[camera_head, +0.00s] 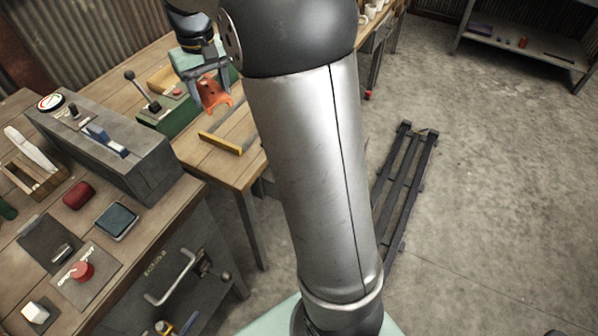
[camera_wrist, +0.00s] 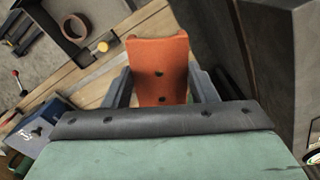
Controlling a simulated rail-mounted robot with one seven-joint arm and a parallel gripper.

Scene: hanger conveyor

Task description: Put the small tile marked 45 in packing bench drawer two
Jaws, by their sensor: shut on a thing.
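My gripper (camera_head: 211,88) is shut on an orange bracket-like piece (camera_head: 212,96), held above the wooden bench at the upper left. In the wrist view the orange piece (camera_wrist: 160,70) sits between the two dark fingers and shows a few dark holes. I cannot make out a tile marked 45 in either view. A small white block (camera_head: 35,313) lies at the near left, with no readable mark. A dark bench front with a metal handle (camera_head: 170,280) shows at the lower left; its lettering is unreadable, so I cannot tell which drawer it is.
A long grey box (camera_head: 110,150) stands on the left bench. A red lump (camera_head: 78,195), a dark teal pad (camera_head: 117,221) and a red button on a plate (camera_head: 82,271) lie near it.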

